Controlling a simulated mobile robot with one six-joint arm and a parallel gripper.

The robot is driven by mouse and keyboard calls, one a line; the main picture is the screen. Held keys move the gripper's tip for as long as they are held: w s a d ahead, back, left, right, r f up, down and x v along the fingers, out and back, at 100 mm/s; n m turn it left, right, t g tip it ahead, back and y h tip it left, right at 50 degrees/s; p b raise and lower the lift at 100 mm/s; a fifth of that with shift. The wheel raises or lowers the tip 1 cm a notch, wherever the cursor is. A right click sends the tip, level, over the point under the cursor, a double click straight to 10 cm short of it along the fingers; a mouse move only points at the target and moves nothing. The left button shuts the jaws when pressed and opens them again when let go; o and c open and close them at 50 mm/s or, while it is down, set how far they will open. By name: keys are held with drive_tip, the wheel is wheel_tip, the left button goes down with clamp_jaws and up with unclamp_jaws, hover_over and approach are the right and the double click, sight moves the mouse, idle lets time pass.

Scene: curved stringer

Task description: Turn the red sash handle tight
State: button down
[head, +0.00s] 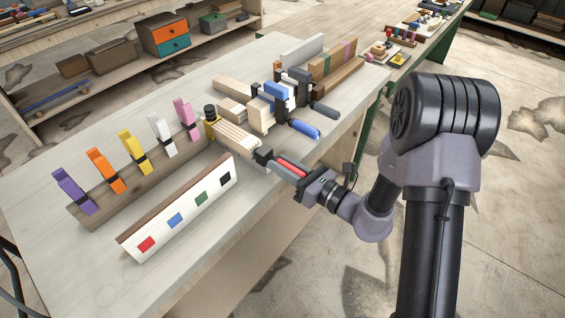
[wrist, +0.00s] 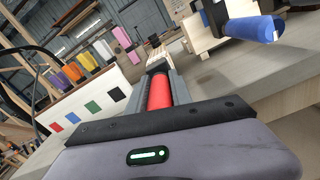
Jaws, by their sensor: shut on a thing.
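The red sash handle (head: 291,167) sticks out over the front edge of the bench, from a dark clamp head at the end of pale wood strips (head: 234,138). My gripper (head: 284,167) is shut on the red handle, its fingers on both sides of it. In the wrist view the red handle (wrist: 160,92) lies lengthwise between the grey fingers (wrist: 158,90). The handle's far end meets the dark clamp part. How tight the clamp is cannot be told.
A blue handle (head: 304,129) juts out just right of the red one. A white board with coloured squares (head: 182,208) stands to the left, before a rack of coloured clamps (head: 133,145). More wood blocks (head: 333,66) stand behind. The bench front left (head: 95,280) is clear.

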drive_tip(key=m+p, duration=0.3)
drive_tip(key=shift+r, duration=0.2)
drive_tip(key=m+p, duration=0.4)
drive_tip(key=shift+f+m, duration=0.1)
drive_tip(key=shift+m, duration=0.3)
drive_tip(key=m+p, duration=0.3)
drive_tip(key=m, duration=0.1)
drive_tip(key=shift+p, duration=0.35)
drive_tip(key=m+p, duration=0.2)
drive_tip(key=m, duration=0.2)
drive_tip(key=shift+f, duration=0.15)
drive_tip(key=m+p, duration=0.2)
drive_tip(key=m, duration=0.2)
drive_tip(key=shift+f+m, duration=0.1)
drive_tip(key=shift+m, duration=0.2)
drive_tip(key=m+p, duration=0.1)
drive_tip(key=m, duration=0.2)
drive_tip(key=shift+f+m, duration=0.1)
drive_tip(key=shift+m, duration=0.2)
drive_tip(key=m+p, duration=0.1)
drive_tip(key=m, duration=0.7)
drive_tip(key=shift+p, duration=0.3)
drive_tip(key=shift+m, duration=0.5)
